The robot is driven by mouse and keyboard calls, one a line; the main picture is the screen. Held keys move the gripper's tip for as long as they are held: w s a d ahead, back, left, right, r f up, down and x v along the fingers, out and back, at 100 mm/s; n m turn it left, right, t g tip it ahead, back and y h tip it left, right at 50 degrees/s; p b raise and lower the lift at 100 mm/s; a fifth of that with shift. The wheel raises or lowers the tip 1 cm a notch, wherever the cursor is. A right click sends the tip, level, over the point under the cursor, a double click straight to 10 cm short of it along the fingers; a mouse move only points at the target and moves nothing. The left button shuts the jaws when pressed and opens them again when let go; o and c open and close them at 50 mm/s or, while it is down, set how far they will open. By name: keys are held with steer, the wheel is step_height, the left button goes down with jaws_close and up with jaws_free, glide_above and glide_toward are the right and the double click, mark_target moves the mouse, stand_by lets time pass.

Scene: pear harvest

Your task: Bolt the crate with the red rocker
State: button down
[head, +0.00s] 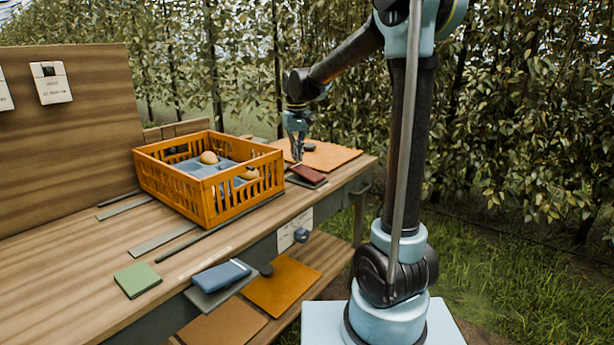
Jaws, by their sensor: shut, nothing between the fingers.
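The orange crate (213,207) stands upright on the wooden bench, with a blue liner and a few pears (209,157) inside. The red rocker (307,174) sits on a dark base on the bench, just right of the crate. My gripper (297,158) points down with its fingers together and empty. Its tips are at or just above the far left end of the red rocker. I cannot tell whether they touch it.
A blue rocker (221,277) sits on a grey plate at the bench's front edge. A green block (137,280) lies front left. An orange mat (325,155) lies behind the gripper. A wooden board (70,130) rises at the back left. Metal strips (163,239) lie before the crate.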

mark_target(297, 166)
steer(key=shift+f, duration=1.7)
stand_by(1.4)
steer(key=shift+r, duration=3.55)
steer(key=shift+s+d, duration=0.15)
steer(key=s+d+f+m+t, duration=0.1)
steer(key=s+d+f, duration=0.1)
steer(key=s+d, duration=0.65)
steer(key=s+d+f+m, duration=0.1)
steer(key=s+d+f, duration=0.2)
steer(key=s+d, duration=0.5)
steer(key=s+d+f+m, duration=0.1)
steer(key=s+d+f, duration=0.1)
steer(key=s+f, duration=0.4)
steer(key=s+d+f+m+t, duration=0.1)
steer(key=s+d+f, duration=0.2)
steer(key=s+f, duration=0.3)
steer(key=s, duration=0.3)
steer(key=shift+f, duration=0.25)
